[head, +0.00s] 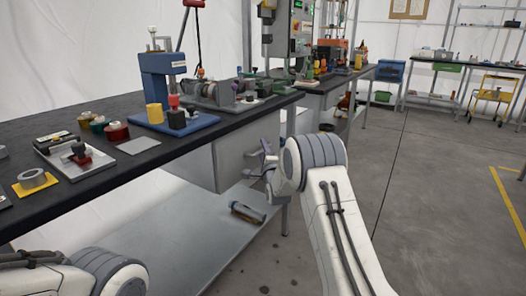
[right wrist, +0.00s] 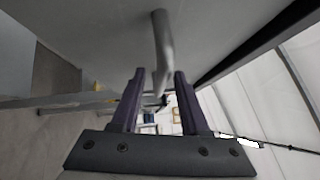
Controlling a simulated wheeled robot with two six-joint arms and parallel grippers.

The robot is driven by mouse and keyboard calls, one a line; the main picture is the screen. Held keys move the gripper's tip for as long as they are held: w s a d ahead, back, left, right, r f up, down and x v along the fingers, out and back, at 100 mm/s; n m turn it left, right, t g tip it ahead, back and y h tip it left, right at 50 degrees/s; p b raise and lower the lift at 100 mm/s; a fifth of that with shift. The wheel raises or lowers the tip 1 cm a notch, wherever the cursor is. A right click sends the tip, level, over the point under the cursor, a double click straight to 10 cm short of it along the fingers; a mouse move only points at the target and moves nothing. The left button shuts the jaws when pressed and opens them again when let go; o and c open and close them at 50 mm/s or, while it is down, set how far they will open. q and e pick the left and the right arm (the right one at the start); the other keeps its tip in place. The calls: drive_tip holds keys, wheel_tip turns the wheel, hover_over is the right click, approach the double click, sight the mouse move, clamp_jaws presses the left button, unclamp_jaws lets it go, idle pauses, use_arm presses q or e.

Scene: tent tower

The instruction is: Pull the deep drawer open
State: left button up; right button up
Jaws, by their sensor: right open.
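The deep drawer (head: 228,152) is a plain grey metal box hanging under the dark bench top. It looks shut, as its front shows no clear gap. My right gripper (head: 258,163) is at the drawer front, open, with its fingers toward it. In the right wrist view, a grey bar handle (right wrist: 161,45) runs from the drawer face between the two open fingertips (right wrist: 160,75). I cannot tell whether either finger touches it. My left arm shows at the bottom left of the head view, but its gripper is out of view.
The bench top (head: 120,175) carries a blue press (head: 160,75), a vise, tape rolls and small tools. A lower shelf (head: 190,235) holds a dark cylindrical object (head: 247,212). The floor (head: 420,200) to the right is clear.

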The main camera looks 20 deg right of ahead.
clamp_jaws()
idle(1.4)
